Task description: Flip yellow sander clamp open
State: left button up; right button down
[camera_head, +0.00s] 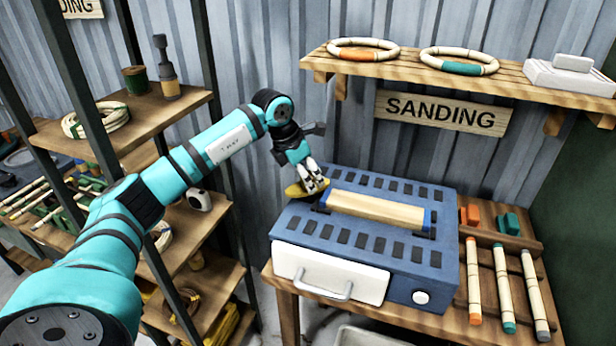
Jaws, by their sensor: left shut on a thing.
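A blue sander (290,223) with dark slots on its top and a white front drawer stands on the wooden bench. A pale wooden roller or block (378,209) lies in its top. The yellow clamp (296,190) is at the sander's back left corner. My left gripper (313,184) comes down from above and is shut on the yellow clamp. Its fingers hide part of the clamp, and I cannot tell the clamp's exact angle. My right gripper is not in view.
To the right, several rattan sticks (502,286) with coloured ends lie on the bench, with orange and green blocks (508,223) behind. A wall shelf (458,80) with rattan rings overhangs the sander's back. A shelf rack (140,115) stands left.

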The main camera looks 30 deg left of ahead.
pick_arm(q)
jog(key=shift+w+a+r+n, duration=0.2)
jog(key=shift+r+n, duration=0.1)
jog(key=shift+n, duration=0.1)
